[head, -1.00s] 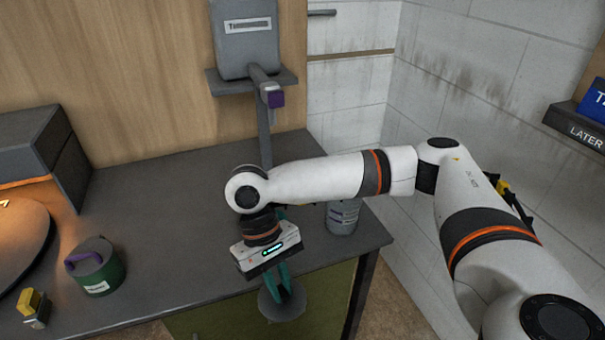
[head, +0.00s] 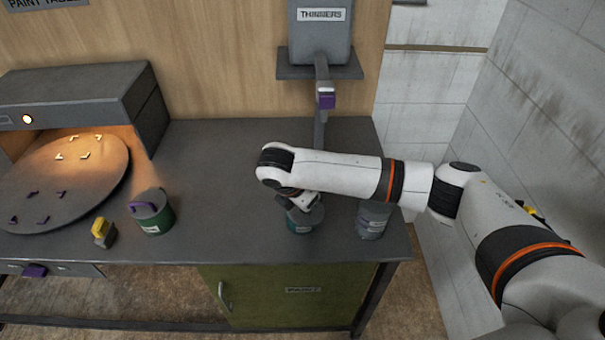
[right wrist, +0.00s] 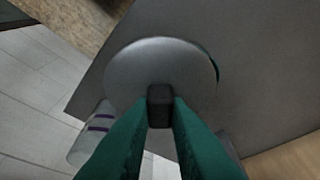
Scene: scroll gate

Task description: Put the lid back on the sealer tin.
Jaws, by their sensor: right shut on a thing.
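The lid (right wrist: 135,75) is a round grey disc with a dark knob (right wrist: 160,105) in the middle. My right gripper (right wrist: 160,112) is shut on that knob with its teal fingers. A teal tin with a pale label, which I take as the sealer tin (head: 301,228), stands near the table's front edge, directly below my right wrist. In the right wrist view the lid covers most of the tin, with a teal sliver showing at its upper right edge. I cannot tell whether the lid touches the rim. My left gripper is not in view.
A grey tin (head: 372,222) stands close to the right of the sealer tin. A green tin (head: 155,216) with a purple handle and a small yellow-topped item (head: 103,233) are to the left. A round turntable (head: 65,190) is far left. The table between is clear.

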